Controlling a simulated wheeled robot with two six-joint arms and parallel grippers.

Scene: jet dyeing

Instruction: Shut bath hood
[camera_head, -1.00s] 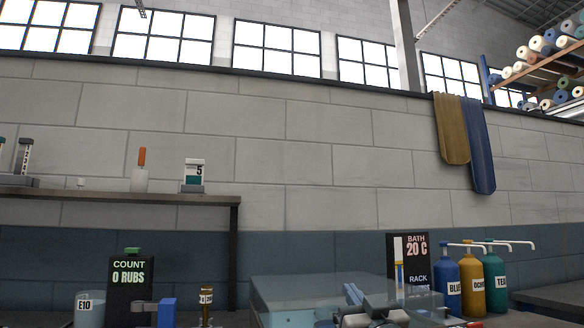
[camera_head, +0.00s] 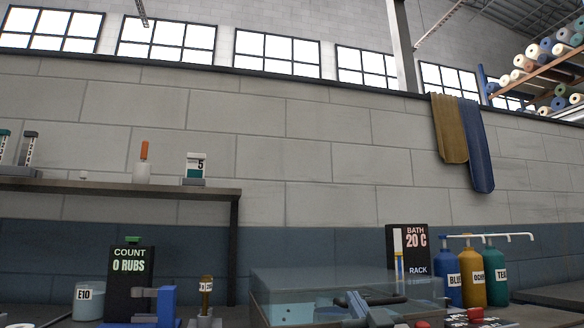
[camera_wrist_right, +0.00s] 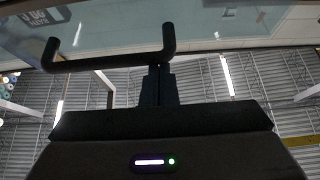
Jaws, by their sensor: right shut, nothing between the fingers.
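The bath hood (camera_head: 300,283) is a clear, glassy box cover at the bottom middle of the head view, over a light blue interior. Whether it is fully down I cannot tell. Its dark bar handle (camera_head: 370,300) is at the front; in the right wrist view the handle (camera_wrist_right: 108,63) is a black U-shaped bar on the clear panel. My right gripper (camera_wrist_right: 157,85) is shut and empty, its tips at or very near the right part of that bar; contact is unclear. In the head view my right gripper (camera_head: 362,309) is low, partly cut off. My left gripper is not in view.
A black bath display (camera_head: 407,250) reading 20 C stands behind the hood. Blue, ochre and teal pump bottles (camera_head: 475,275) stand to its right. A rub counter (camera_head: 129,275) and an E10 beaker (camera_head: 88,300) are at left, under a shelf (camera_head: 120,189).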

